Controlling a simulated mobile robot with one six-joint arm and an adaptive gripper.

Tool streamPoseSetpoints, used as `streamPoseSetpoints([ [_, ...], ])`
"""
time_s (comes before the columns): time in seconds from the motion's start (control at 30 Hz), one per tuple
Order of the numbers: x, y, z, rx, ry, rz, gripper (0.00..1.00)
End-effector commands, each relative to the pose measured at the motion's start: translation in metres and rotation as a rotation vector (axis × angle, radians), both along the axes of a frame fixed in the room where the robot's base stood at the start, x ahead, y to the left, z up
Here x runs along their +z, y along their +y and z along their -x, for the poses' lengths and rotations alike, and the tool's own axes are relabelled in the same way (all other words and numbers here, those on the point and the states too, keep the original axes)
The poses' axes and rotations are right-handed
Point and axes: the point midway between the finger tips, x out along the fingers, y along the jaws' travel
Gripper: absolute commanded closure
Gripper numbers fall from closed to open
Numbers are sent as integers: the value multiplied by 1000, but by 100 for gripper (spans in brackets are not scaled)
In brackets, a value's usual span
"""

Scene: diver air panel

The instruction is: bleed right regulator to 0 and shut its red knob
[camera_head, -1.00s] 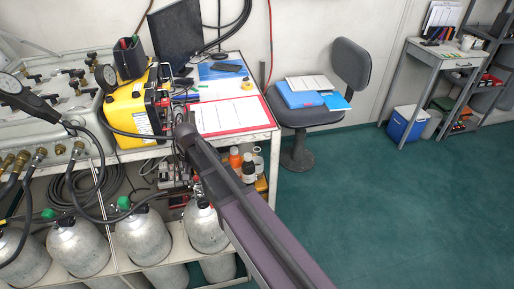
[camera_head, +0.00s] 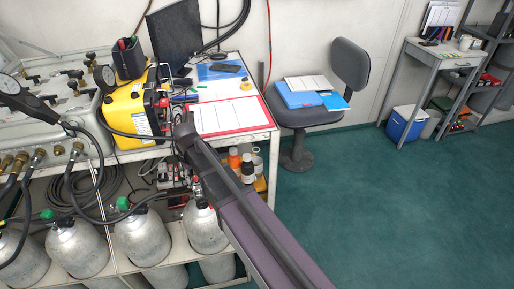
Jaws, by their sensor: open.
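Two round pressure gauges show in the head view: one at the far left (camera_head: 9,84) and one beside the yellow case (camera_head: 105,77). Grey gas cylinders (camera_head: 142,238) stand in a row below, with black hoses and green knobs (camera_head: 122,203) at some tops. A small red part (camera_head: 196,190) shows above the rightmost front cylinder, partly behind my arm; I cannot tell whether it is the red knob. My arm crosses from the bottom right up to the table's front edge. I cannot make out my gripper; the gauge readings are too small to read.
A grey valve panel (camera_head: 45,118) with brass fittings fills the left. The yellow case (camera_head: 130,112), a monitor (camera_head: 176,32) and a red-edged sheet (camera_head: 226,114) are on the white table. An office chair (camera_head: 353,66) stands right of it. Green floor (camera_head: 400,210) is clear at right.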

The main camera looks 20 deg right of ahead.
Motion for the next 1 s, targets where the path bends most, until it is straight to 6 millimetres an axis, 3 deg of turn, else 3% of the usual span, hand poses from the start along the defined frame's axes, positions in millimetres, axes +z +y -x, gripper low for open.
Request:
streamPoseSetpoints([
  [1.0,0,0,0,666,0,0,36],
])
